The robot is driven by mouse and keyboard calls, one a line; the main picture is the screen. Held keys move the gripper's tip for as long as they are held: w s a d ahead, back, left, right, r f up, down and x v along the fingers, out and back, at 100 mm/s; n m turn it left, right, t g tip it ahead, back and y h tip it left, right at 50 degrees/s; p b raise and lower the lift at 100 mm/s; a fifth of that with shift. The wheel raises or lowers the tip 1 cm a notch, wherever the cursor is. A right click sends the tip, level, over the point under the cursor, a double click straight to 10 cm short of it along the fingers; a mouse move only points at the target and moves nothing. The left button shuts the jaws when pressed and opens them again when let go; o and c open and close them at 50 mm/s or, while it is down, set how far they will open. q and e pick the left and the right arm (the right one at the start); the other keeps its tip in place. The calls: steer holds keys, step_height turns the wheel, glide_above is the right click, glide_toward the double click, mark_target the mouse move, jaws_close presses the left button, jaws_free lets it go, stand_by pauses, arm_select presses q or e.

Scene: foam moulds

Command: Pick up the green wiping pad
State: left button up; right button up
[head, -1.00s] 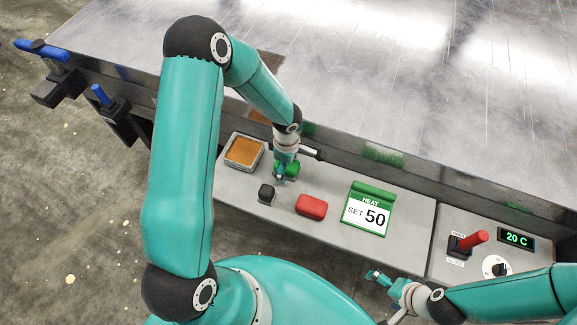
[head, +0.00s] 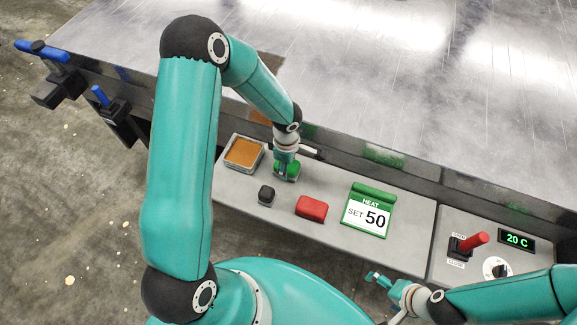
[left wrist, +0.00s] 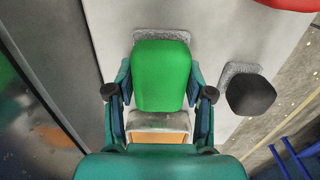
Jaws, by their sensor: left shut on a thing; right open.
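The green wiping pad (left wrist: 162,75) sits between the two fingers of my left gripper (left wrist: 160,105) in the left wrist view, with a finger against each side. In the head view my left gripper (head: 286,176) points down at the shelf and covers much of the green pad (head: 293,170). I cannot tell whether the pad is clear of the shelf. My right gripper (head: 378,279) is open and empty near the front edge of the shelf.
A grey shelf (head: 330,180) runs along the large metal table (head: 400,90). On it are a tray with an orange-brown top (head: 243,152), a black block (head: 266,195), a red block (head: 312,207) and a HEAT SET 50 card (head: 368,212). A red lever (head: 474,241) stands at the right.

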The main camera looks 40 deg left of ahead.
arm_select(q)
step_height(320, 180, up, 20)
steer(key=b, duration=0.1)
steer(key=shift+f, duration=0.25)
